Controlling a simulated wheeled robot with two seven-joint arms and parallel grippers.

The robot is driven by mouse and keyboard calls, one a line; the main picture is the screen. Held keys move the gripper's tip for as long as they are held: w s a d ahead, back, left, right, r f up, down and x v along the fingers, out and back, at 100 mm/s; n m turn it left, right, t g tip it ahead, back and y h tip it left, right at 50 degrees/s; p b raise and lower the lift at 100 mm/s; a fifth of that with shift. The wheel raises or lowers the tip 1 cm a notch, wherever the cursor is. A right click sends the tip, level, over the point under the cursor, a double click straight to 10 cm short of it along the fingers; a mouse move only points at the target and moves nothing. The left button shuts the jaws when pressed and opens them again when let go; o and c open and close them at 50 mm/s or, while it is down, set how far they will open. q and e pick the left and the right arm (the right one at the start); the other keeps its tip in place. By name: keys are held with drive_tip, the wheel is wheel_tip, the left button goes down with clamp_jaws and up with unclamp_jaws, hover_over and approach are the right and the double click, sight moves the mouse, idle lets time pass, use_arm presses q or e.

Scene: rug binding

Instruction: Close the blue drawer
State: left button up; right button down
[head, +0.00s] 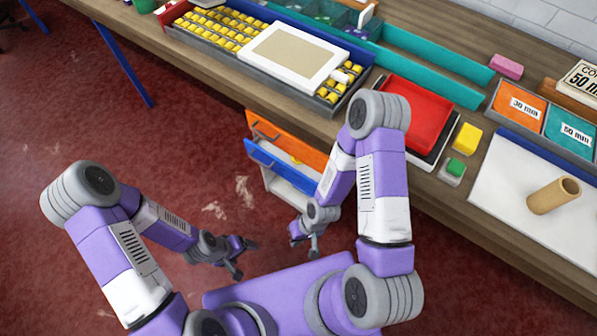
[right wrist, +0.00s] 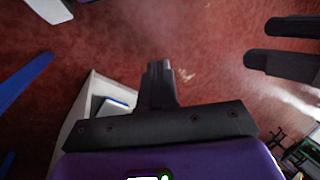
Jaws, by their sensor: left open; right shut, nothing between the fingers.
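The blue drawer (head: 270,163) is in a small cabinet under the bench, in the head view. Its front stands out from the cabinet, so it is partly open. My right arm covers the drawer's right end. My right gripper (head: 304,241) is in front of and below the drawer, apart from it. Its fingers are shut and empty, as the right wrist view also shows (right wrist: 160,85). My left gripper (head: 241,257) is open and empty, lower left of the drawer over the red floor. Two dark fingers (right wrist: 284,45) show at the right of the right wrist view.
An orange drawer front (head: 285,135) is above the blue one, and a pale open compartment (head: 290,193) is below. A blue bench leg (head: 128,65) stands to the left. The bench top holds a red tray (head: 415,110) and yellow spools (head: 215,30). The floor left of the cabinet is clear.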

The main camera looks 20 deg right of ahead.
drive_tip(key=w+d+r+n+t+h+p, duration=0.15)
drive_tip(key=n+h, duration=0.35)
drive_tip(key=n, duration=0.6)
drive_tip(key=w+n+h+p, duration=0.1)
drive_tip(key=w+n+h, duration=0.3)
drive_tip(key=n, duration=0.6)
drive_tip(key=n+t+h+b, duration=0.2)
drive_tip(key=n+t, duration=0.3)
approach(305, 180)
wheel_tip(305, 180, down, 4)
drive_tip(key=shift+w+d+f, duration=0.25)
drive_tip(key=shift+w+d, duration=0.8)
drive_tip(key=shift+d, duration=0.05)
use_arm(q)
drive_tip(key=shift+s+r, duration=0.2)
drive_tip(key=shift+s, duration=0.2)
use_arm(e)
drive_tip(key=shift+w+d, duration=0.3)
drive_tip(key=shift+d, duration=0.05)
